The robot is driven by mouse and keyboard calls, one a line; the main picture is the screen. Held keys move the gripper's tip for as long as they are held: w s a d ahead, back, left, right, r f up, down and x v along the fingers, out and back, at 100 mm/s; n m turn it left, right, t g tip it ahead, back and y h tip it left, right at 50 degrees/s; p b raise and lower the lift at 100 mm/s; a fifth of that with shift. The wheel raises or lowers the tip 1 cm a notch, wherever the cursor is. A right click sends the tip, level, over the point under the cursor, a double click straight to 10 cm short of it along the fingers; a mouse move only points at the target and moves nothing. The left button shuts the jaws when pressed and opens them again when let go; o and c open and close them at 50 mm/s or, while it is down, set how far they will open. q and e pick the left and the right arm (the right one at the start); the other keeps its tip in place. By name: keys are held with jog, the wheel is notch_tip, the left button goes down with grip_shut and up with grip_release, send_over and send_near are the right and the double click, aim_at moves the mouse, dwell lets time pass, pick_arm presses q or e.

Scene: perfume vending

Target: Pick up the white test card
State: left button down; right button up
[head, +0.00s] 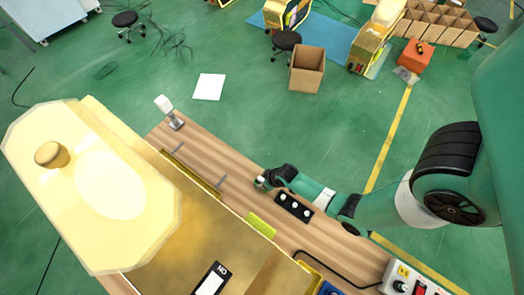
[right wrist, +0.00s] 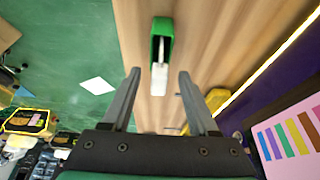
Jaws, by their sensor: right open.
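The white test card (right wrist: 159,80) sits partly in a small green holder (right wrist: 157,25) on the wooden counter in the right wrist view. Its white end sticks out toward my gripper. My right gripper (right wrist: 159,74) is open, with one finger to each side of the card in that picture. I cannot tell whether the fingers touch it. My left gripper is not in view.
A black tray (head: 294,207) with white round items lies beside my right arm. A white-headed stand (head: 165,105) is at the counter's far end. A large yellow machine (head: 110,185) fills the left. A control box (head: 408,280) sits at lower right.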

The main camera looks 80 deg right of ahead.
jog(key=b+x, duration=0.1)
jog(key=x, duration=0.2)
jog(key=shift+f, duration=0.15)
grip_shut()
